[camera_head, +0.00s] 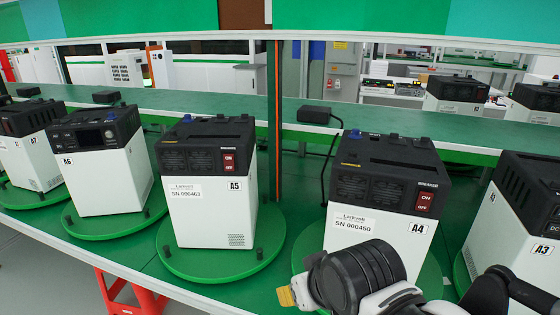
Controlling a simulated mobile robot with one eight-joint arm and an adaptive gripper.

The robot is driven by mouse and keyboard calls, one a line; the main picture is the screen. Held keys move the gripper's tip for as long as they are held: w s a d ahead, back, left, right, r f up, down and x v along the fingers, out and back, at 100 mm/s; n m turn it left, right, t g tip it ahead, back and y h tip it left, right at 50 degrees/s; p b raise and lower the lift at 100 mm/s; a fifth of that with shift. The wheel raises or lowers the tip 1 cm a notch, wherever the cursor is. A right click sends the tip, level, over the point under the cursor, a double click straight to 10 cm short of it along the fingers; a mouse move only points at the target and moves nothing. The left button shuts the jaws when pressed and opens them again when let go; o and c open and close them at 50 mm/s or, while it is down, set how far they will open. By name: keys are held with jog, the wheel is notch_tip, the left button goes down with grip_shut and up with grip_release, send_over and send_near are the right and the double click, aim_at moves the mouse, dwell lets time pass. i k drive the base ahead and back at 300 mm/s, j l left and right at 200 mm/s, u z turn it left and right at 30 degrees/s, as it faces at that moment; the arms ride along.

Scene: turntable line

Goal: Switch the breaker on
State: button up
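Two white power units with black tops show red breaker switches marked ON and OFF. The breaker on unit A4 (424,201) is at the right of its front, and the breaker on unit A5 (228,162) is left of it. I cannot tell which way either rocker is set. Unit A4 (350,232) and unit A5 (205,215) stand upright on green discs. My gripper (287,296) is low in front of A4, apart from both breakers. Only a yellowish tip shows; my arm hides part of A4's lower front, and the finger opening cannot be made out.
Unit A6 (100,180) and unit A7 (25,155) stand to the left, and unit A3 (510,240) to the right. A black adapter (314,115) with a cable sits on the green shelf behind. A red stool (130,295) is below the table edge.

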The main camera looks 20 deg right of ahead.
aim_at(425, 201)
jog(key=k+l+z, duration=0.15)
jog(key=z, duration=0.25)
jog(key=l+z, duration=0.3)
jog(key=z, duration=0.15)
jog(key=k+l, duration=0.05)
